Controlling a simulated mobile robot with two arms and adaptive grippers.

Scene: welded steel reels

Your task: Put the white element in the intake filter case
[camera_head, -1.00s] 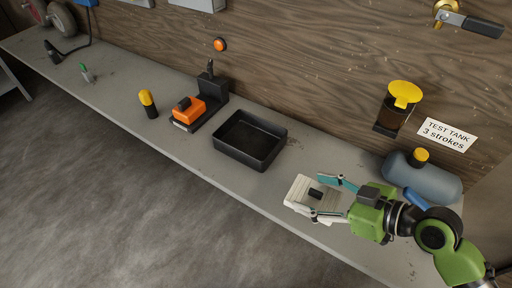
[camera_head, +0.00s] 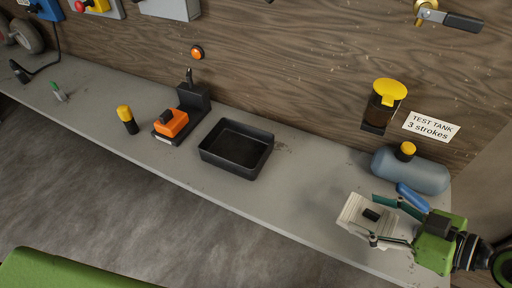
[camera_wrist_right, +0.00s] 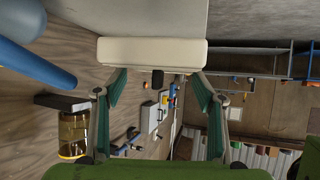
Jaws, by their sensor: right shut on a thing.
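The white element (camera_head: 354,218) is a pale ribbed block with a small dark tab. My right gripper (camera_head: 373,217) is shut on it and holds it over the right end of the bench. In the right wrist view, the element (camera_wrist_right: 150,52) spans the fingertips of my right gripper (camera_wrist_right: 152,78). My left gripper is out of view.
A blue-grey tank (camera_head: 410,172) with a yellow cap lies beside my right gripper, with a blue handle-like piece (camera_head: 412,196) close by. A black tray (camera_head: 237,148), an orange device (camera_head: 171,123) and a yellow-topped bottle (camera_head: 127,119) stand left. The bench (camera_head: 290,190) right of the tray is clear.

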